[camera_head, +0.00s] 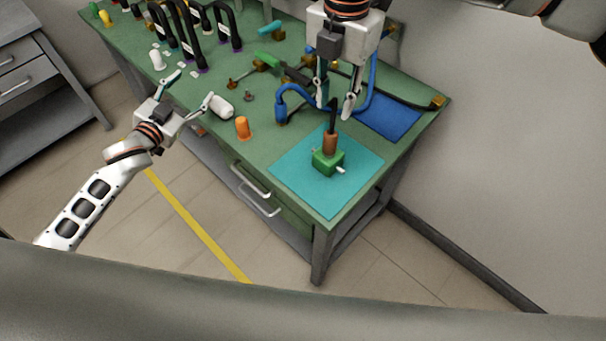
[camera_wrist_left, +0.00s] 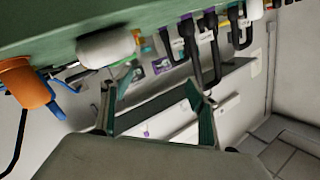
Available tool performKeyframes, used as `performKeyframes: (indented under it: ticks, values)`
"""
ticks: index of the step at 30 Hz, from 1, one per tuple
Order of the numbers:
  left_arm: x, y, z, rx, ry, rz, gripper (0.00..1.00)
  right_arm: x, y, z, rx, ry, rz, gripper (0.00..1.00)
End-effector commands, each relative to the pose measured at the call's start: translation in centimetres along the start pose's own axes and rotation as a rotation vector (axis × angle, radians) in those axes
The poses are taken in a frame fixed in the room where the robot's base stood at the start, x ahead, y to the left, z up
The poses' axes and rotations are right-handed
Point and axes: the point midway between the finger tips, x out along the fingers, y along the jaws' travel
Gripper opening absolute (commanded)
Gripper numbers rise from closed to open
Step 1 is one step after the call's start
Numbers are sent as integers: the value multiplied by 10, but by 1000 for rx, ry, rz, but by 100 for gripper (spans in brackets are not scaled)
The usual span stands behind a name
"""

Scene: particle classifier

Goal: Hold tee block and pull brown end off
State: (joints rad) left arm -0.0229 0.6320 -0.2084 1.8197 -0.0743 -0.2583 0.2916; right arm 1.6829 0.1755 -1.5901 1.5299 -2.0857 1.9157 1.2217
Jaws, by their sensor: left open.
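The green tee block (camera_head: 328,163) sits on a teal mat (camera_head: 300,155) near the table's front right corner. Its brown end (camera_head: 330,143) points up, with a black stem above it. A short pale stub sticks out at the block's right. My right gripper (camera_head: 336,103) is above the block, its fingers apart, around or in front of the black stem's top; I cannot tell which. My left gripper (camera_head: 194,86) is open and empty at the table's left edge, away from the block. Its spread fingers also show in the left wrist view (camera_wrist_left: 155,103); the block is not visible there.
A white cylinder (camera_head: 222,106) lies by my left gripper's right finger, and an orange piece (camera_head: 242,127) stands between it and the mat. A blue hose (camera_head: 281,106) curves behind the mat. Black hoses (camera_head: 234,38) and small fittings crowd the back. A blue mat (camera_head: 388,117) is at right.

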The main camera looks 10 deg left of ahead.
Motion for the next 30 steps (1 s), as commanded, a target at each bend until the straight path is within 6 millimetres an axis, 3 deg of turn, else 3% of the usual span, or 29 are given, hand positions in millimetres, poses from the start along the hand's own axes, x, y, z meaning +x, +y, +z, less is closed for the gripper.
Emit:
performKeyframes:
  ticks: [3,6,12,18,24,30]
  values:
    - [-7,44,-50,-77,124,72,60,0,0,0,0,0,0,28]
    - [-21,91,-73,-149,188,139,60,0,0,0,0,0,0,28]
    - [-60,192,-82,-273,207,257,60,0,0,0,0,0,0,28]
    - [-104,275,-100,-393,218,356,60,0,0,0,0,0,0,28]
    - [-132,320,-118,-469,227,412,60,0,0,0,0,0,0,28]
    - [-135,334,-126,-491,232,427,60,0,0,0,0,0,0,28]
